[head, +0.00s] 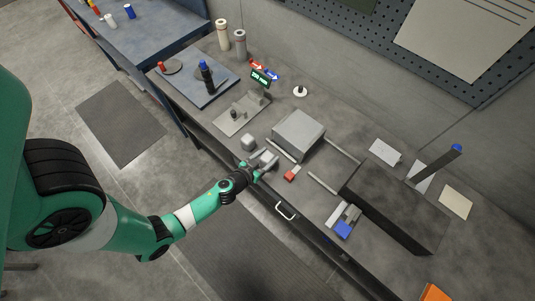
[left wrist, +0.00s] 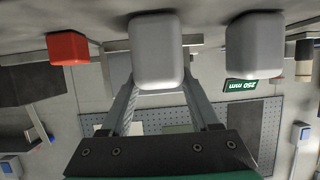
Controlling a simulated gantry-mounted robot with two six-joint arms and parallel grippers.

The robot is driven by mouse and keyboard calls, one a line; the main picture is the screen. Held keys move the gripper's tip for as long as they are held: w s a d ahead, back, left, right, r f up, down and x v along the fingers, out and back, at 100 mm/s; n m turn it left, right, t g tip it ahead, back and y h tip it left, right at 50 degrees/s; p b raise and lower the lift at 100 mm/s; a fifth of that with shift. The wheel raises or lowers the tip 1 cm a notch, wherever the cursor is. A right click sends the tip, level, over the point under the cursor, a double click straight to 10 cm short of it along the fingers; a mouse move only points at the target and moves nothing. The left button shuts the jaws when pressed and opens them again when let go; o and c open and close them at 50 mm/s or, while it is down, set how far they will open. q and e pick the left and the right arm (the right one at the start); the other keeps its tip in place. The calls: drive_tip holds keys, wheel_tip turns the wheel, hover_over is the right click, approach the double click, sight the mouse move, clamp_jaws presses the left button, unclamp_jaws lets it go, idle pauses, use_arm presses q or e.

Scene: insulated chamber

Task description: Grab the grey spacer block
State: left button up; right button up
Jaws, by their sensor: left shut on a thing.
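My left gripper (head: 266,161) is near the front edge of the workbench. In the left wrist view its two fingers close on the sides of a grey spacer block (left wrist: 157,50), a rounded light-grey block. In the head view the fingers mostly hide that block. A second grey block (head: 249,141) stands just to the left of the gripper, apart from it; it also shows in the left wrist view (left wrist: 255,45). My right gripper is not in view.
A red block (head: 291,174) lies right of the gripper, by thin grey bars. A large grey box (head: 298,134) stands behind. A dark long block (head: 395,208) and a blue-ended piece (head: 344,229) are further right. A grey plate fixture (head: 240,115) is behind left.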

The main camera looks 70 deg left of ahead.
sight(268, 156)
use_arm(q)
clamp_jaws()
drive_tip(key=shift+r, duration=0.15)
wheel_tip(268, 156, up, 10)
drive_tip(key=p, duration=0.9)
